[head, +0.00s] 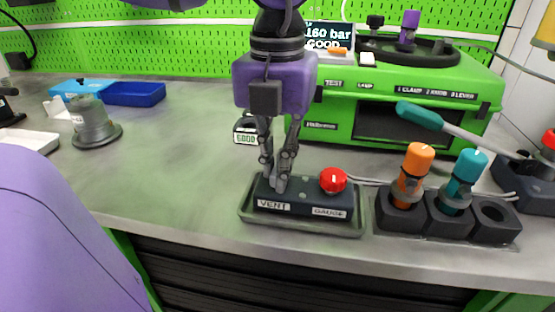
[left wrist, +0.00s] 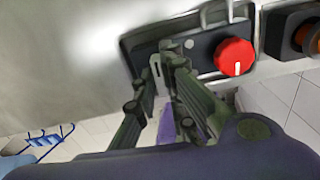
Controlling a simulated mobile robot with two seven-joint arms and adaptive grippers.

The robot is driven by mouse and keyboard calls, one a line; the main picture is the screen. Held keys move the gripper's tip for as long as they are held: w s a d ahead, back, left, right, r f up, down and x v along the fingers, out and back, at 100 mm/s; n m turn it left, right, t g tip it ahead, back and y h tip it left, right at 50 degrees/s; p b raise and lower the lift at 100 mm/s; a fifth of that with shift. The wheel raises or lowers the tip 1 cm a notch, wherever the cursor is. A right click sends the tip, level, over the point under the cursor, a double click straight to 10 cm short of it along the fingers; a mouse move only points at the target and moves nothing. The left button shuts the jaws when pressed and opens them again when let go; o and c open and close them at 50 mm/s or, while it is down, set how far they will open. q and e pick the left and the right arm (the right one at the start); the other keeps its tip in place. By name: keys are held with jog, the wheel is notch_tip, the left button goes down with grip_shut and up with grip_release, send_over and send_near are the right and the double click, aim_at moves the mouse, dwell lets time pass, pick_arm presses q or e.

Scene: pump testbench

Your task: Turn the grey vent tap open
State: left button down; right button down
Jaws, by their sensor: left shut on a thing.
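The vent and gauge block (head: 303,202) is dark and sits in a shallow grey tray (head: 243,214) near the bench's front edge. Its left label reads VENT and its right label GAUGE. My left gripper (head: 278,182) points down over the VENT end, shut on the grey vent tap (left wrist: 156,66). The fingers hide most of the tap in the head view. In the left wrist view, part of it shows as a light grey piece between the fingertips (left wrist: 165,68). The red knob (head: 333,180) is on the GAUGE end, just right of the fingers. My right gripper is out of view.
A black holder (head: 447,226) with orange-handled (head: 411,172) and teal-handled (head: 462,178) tools stands close right. The green test bench unit (head: 400,112) is behind, with a teal-handled lever (head: 420,116) in front. A grey flanged part (head: 94,123) stands left. The bench between is mostly clear.

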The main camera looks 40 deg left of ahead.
pick_arm(q)
jog(key=shift+n, duration=0.5)
jog(key=c, duration=1.8)
grip_release()
notch_tip(320, 180, up, 12)
jog(key=shift+r, duration=0.1)
